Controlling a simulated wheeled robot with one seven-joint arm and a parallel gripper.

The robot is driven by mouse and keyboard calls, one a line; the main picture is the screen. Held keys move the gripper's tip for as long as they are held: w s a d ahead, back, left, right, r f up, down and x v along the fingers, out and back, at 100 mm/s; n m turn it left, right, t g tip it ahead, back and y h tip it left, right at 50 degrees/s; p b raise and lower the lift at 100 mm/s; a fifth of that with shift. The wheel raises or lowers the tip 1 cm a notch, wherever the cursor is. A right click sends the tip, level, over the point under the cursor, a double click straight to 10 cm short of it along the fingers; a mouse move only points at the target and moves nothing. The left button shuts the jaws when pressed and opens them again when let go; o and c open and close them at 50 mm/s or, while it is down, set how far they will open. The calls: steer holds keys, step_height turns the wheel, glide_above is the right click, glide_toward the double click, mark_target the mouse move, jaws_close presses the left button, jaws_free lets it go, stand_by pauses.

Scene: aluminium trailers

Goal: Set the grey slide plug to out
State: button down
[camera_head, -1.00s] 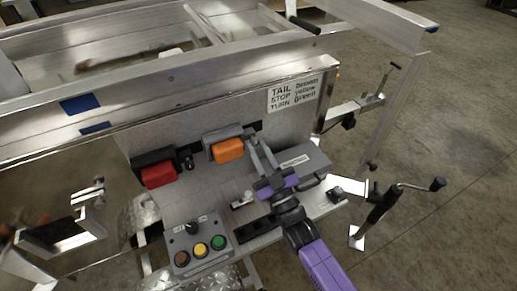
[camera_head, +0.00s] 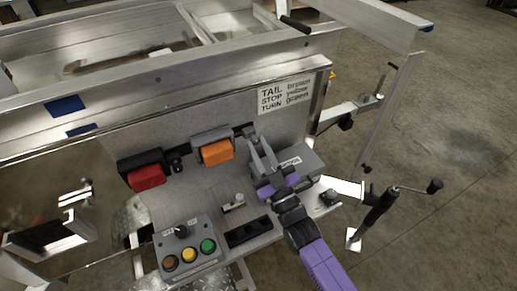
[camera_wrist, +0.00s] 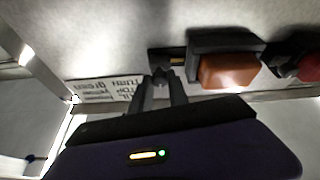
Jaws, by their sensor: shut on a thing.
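My gripper (camera_head: 252,139) reaches to the upright panel, just right of the orange block (camera_head: 217,152). Its two fingers are shut on a small grey piece, which I take as the grey slide plug; the fingers mostly hide it in the head view. In the wrist view the fingertips (camera_wrist: 161,82) close around the grey slide plug (camera_wrist: 160,76), just below a dark slot (camera_wrist: 167,58). The dark slot also shows left of the fingertips in the head view (camera_head: 240,129). I cannot tell how far the plug sits from its end position.
A red block (camera_head: 147,177) sits left of the orange block. Below are a button box (camera_head: 190,247), a black strip (camera_head: 248,232) and a grey box (camera_head: 297,165) close beside my gripper. A black crank (camera_head: 375,215) stands at the right.

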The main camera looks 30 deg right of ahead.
steer(key=shift+d, duration=0.3)
steer(key=c, duration=1.5)
jaws_free()
steer(key=shift+c, duration=0.2)
steer(key=shift+s, duration=0.1)
steer(key=b+v, duration=0.1)
steer(key=v, duration=0.6)
steer(key=shift+s, duration=0.35)
steer(key=shift+f, duration=0.15)
steer(key=s+a+r+g, duration=0.1)
steer(key=s+a+g, duration=0.1)
steer(key=s, duration=1.3)
steer(key=s+a+r+m+g+y, duration=0.1)
steer(key=s+a+g, duration=0.2)
steer(key=s, duration=1.2)
steer(key=g, duration=0.2)
steer(key=shift+s+a+r+g+y, duration=0.2)
steer(key=shift+s+r+g+y, duration=0.1)
steer(key=shift+s+r, duration=0.1)
